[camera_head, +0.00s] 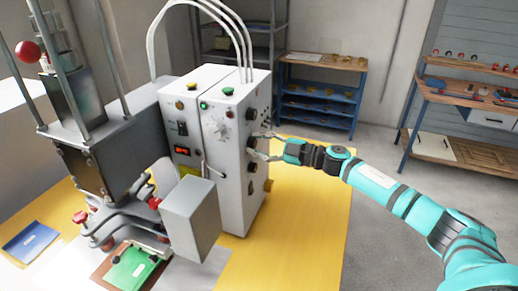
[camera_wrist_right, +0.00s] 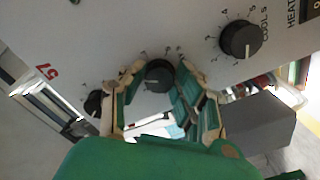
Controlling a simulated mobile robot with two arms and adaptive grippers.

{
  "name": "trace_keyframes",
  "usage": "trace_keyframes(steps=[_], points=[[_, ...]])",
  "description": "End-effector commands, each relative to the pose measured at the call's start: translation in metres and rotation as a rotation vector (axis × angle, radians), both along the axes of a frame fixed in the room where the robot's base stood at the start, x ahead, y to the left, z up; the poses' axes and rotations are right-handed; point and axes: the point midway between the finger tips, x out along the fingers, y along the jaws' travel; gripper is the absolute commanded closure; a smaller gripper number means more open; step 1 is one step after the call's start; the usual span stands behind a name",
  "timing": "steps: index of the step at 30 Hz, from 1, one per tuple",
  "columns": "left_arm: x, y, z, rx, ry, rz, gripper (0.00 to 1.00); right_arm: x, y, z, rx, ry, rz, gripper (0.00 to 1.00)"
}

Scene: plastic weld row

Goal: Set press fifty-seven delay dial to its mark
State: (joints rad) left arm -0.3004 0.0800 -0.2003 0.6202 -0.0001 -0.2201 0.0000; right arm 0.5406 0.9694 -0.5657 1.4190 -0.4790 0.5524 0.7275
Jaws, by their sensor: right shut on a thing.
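The press control box (camera_head: 232,165) is a white-grey cabinet on the yellow table, with several dark dials down its right side. My right gripper (camera_head: 264,145) is at that side, its fingers around one dial. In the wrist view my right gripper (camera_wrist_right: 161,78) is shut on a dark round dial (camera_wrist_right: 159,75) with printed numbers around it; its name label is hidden. The red number 57 (camera_wrist_right: 47,72) shows upside down on the panel. A dial marked COOL S (camera_wrist_right: 240,40) is up and right of the held one. My left gripper is not in view.
Another dark knob (camera_wrist_right: 94,103) is left of the held dial. The press (camera_head: 100,150) stands left of the box. A blue shelf (camera_head: 318,95) and a workbench (camera_head: 465,105) stand behind. The yellow table (camera_head: 310,210) is bare at right.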

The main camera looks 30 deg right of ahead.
Motion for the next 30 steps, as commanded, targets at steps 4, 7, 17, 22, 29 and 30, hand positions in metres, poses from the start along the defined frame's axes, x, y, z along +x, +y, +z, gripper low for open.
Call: trace_keyframes(steps=[4,7,17,22,29,30], points=[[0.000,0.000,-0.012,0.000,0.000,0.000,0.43,0.000,0.000,-0.003,-0.104,-0.092,0.001,1.00],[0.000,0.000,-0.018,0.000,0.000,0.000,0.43,0.000,0.000,-0.004,-0.174,-0.155,0.001,1.00],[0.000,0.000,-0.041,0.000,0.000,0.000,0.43,0.000,0.000,-0.003,-0.410,-0.364,0.001,1.00],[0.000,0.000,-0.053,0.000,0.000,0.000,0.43,0.000,-0.001,-0.003,-0.525,-0.465,0.001,1.00],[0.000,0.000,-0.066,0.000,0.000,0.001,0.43,0.000,-0.001,-0.002,-0.651,-0.580,0.001,1.00],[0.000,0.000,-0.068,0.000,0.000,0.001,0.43,0.000,-0.001,-0.002,-0.669,-0.594,0.000,1.00]])
